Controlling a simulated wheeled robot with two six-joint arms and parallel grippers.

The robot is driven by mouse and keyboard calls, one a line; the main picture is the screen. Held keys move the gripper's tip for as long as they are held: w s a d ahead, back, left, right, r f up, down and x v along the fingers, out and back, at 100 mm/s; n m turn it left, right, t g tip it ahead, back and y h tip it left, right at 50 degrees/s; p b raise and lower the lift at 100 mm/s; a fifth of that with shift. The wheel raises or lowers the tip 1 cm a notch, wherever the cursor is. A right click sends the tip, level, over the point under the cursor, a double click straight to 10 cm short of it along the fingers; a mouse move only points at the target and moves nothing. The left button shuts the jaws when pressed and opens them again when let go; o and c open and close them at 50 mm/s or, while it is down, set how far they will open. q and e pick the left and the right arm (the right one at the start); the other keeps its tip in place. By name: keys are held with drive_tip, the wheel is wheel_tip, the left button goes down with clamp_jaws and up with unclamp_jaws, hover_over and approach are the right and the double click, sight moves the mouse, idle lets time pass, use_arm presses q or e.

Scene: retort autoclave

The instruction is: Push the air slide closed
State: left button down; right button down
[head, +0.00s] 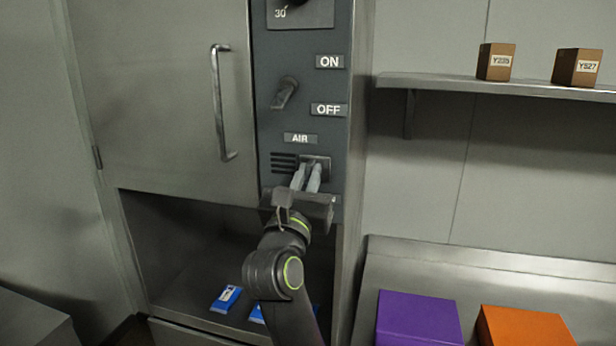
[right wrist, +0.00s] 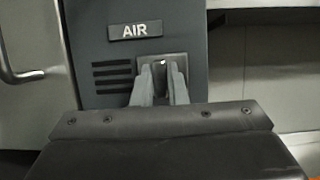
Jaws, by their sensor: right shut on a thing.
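The air slide (head: 319,163) sits on the dark control panel just below the AIR label (head: 299,138), beside several dark vent slots. In the right wrist view the slide's small plate (right wrist: 172,61) shows to the right of the slots, its knob mostly hidden by my fingers. My right gripper (head: 308,172) is at the slide with its fingers shut on the knob; the right wrist view also shows the fingers (right wrist: 160,80) there. How far the slide covers the slots is hard to tell. My left gripper is not in view.
The autoclave door (head: 160,90) with its long handle (head: 217,105) is left of the panel. A rotary switch (head: 285,93) is above, between ON and OFF. Blue packs (head: 226,299) lie in the lower bay. Purple (head: 418,319) and orange (head: 525,327) boxes stand at right.

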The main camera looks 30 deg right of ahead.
sight(279, 157)
drive_tip(key=w+a+b, duration=0.1)
drive_tip(key=w+a, duration=0.1)
drive_tip(key=w+a+b, duration=0.1)
drive_tip(key=w+a, duration=0.1)
drive_tip(key=w, duration=0.1)
drive_tip(key=shift+a, duration=0.2)
drive_tip(key=shift+d, duration=0.1)
drive_tip(key=c, duration=1.6)
unclamp_jaws()
drive_tip(key=shift+c, duration=0.2)
drive_tip(key=shift+o, duration=1)
drive_tip(key=shift+w+a, duration=0.15)
drive_tip(key=shift+a, duration=0.05)
